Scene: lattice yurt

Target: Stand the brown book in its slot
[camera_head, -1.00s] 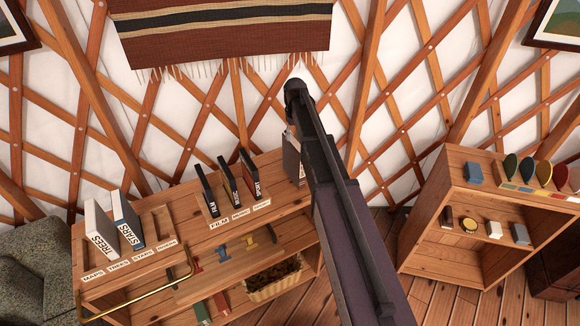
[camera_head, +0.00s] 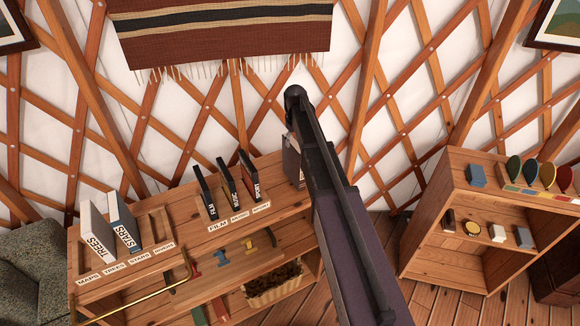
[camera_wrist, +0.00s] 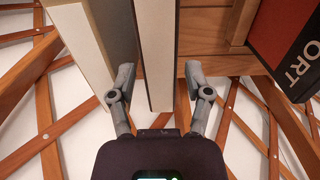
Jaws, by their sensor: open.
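In the wrist view, my gripper (camera_wrist: 158,84) is open. Its two fingers stand on either side of a book (camera_wrist: 157,50) with a pale page block and thin dark brown cover edges, which seems to be the brown book. I see a gap at each finger, so it is not clamped. In the head view, a book (camera_head: 292,160) at the right end of the shelf top is mostly hidden behind my arm. A wooden rack (camera_head: 159,222) at the left has a label strip and holds the white TREES book (camera_head: 97,236) and blue STARS book (camera_head: 124,221); its right end is empty.
A pale book or board (camera_wrist: 80,40) stands just left of my gripper in the wrist view, and the SPORT book (camera_wrist: 290,45) is at the right. In the head view, a middle rack holds dark books (camera_head: 226,186).

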